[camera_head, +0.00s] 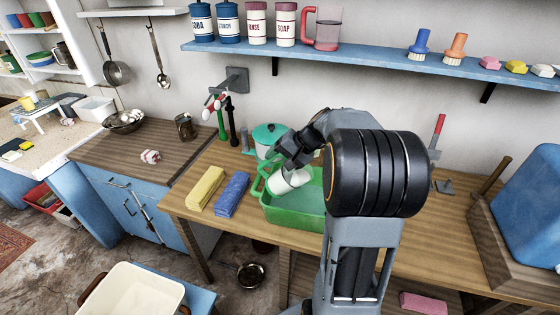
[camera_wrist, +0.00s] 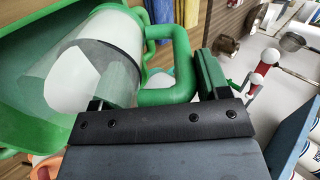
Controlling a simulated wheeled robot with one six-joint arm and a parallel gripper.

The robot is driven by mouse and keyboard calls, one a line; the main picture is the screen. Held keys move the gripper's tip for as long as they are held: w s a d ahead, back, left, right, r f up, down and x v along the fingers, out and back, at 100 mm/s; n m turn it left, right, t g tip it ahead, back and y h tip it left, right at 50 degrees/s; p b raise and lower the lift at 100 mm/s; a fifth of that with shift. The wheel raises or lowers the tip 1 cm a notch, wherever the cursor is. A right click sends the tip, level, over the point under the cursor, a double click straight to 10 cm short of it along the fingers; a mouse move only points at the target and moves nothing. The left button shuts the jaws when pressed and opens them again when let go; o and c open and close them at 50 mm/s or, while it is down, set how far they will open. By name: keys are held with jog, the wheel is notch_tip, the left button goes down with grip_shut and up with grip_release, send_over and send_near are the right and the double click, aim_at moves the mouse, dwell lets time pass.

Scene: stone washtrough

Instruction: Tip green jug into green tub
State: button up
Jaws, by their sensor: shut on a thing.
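The green tub (camera_head: 292,214) stands on the wooden worktop, partly hidden behind my arm. The green jug (camera_head: 288,181) is tipped well over, with its body over or inside the tub's opening. In the wrist view the jug (camera_wrist: 118,72) has a clear body, a green handle (camera_wrist: 180,55) and something white in or behind it. The tub (camera_wrist: 25,50) fills the left of that view. My gripper (camera_head: 296,152) is shut on the jug by its handle side. The jug's mouth is not clear, and I cannot tell whether anything is flowing.
A yellow cloth (camera_head: 205,188) and a blue cloth (camera_head: 231,194) lie left of the tub. A teal lidded pot (camera_head: 268,135) stands behind it, near taps (camera_head: 222,115). A blue shelf (camera_head: 360,58) with canisters and brushes runs above. A blue container (camera_head: 530,205) stands at the right.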

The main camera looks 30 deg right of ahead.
jog(key=shift+s+d+f+y+b, duration=0.2)
jog(key=shift+d+y+b, duration=0.1)
jog(key=shift+b, duration=0.55)
jog(key=shift+s+d+r+t+y+b, duration=0.25)
jog(key=shift+t+y+b, duration=0.3)
jog(key=shift+b, duration=0.3)
jog(key=shift+s+d+f, duration=0.1)
jog(key=shift+s+d+f+t+y+b, duration=0.25)
jog(key=shift+t+b, duration=0.1)
jog(key=shift+b, duration=0.65)
jog(key=shift+s+d+t+y+b, duration=0.2)
jog(key=shift+d+t+y+b, duration=0.15)
jog(key=shift+b, duration=0.45)
jog(key=shift+r, duration=0.1)
jog(key=shift+s, duration=0.1)
